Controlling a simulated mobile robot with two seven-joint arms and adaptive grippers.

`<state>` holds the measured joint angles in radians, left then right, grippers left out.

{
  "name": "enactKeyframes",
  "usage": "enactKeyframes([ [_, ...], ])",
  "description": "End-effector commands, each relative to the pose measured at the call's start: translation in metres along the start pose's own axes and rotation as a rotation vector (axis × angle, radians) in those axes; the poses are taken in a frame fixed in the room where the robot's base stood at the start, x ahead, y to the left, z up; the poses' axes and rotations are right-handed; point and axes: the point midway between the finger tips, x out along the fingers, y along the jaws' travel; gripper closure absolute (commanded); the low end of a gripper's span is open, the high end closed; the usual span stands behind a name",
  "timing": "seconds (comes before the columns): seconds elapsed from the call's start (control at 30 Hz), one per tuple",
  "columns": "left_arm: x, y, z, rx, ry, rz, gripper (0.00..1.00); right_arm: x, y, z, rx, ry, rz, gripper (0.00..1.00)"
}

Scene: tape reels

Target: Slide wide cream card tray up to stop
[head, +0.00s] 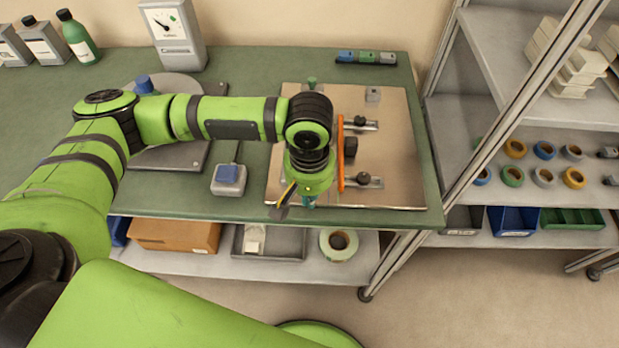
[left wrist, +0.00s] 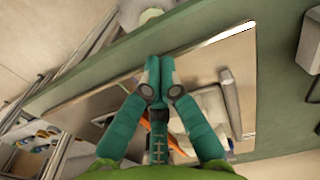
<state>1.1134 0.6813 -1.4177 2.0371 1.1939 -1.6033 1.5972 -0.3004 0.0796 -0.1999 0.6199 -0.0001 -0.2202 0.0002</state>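A tan board (head: 390,115) lies at the right end of the green table. An orange bar (head: 340,152) with black knobs stands on it; the bar shows partly in the left wrist view (left wrist: 130,87). A pale whitish piece (left wrist: 212,103) lies on the board behind my right-hand finger there; I cannot tell whether it is the cream card tray, and my arm hides that spot in the head view. My left gripper (head: 308,203) is over the board's front edge, left of the orange bar. Its fingertips (left wrist: 160,68) are together, with nothing visible between them. My right gripper is not in view.
A grey block with a blue top (head: 229,178) stands left of the board. A grey bar (left wrist: 231,92) runs beside the pale piece. Colored blocks (head: 366,57) lie at the table's back. A shelf rack (head: 520,100) with tape reels stands to the right.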

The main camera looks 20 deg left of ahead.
Motion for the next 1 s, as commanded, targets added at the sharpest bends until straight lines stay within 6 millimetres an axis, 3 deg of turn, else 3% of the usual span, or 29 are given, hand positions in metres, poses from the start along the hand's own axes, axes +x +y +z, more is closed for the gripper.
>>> enactKeyframes([
  [0.2,-0.003,0.001,-0.032,-0.002,0.001,0.001,1.00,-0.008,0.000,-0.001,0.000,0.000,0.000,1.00],
  [0.7,-0.002,0.001,-0.041,0.001,0.001,0.002,1.00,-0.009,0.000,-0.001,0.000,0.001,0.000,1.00],
  [1.0,-0.004,0.001,-0.064,-0.001,-0.001,0.002,1.00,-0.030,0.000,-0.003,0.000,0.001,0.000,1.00],
])
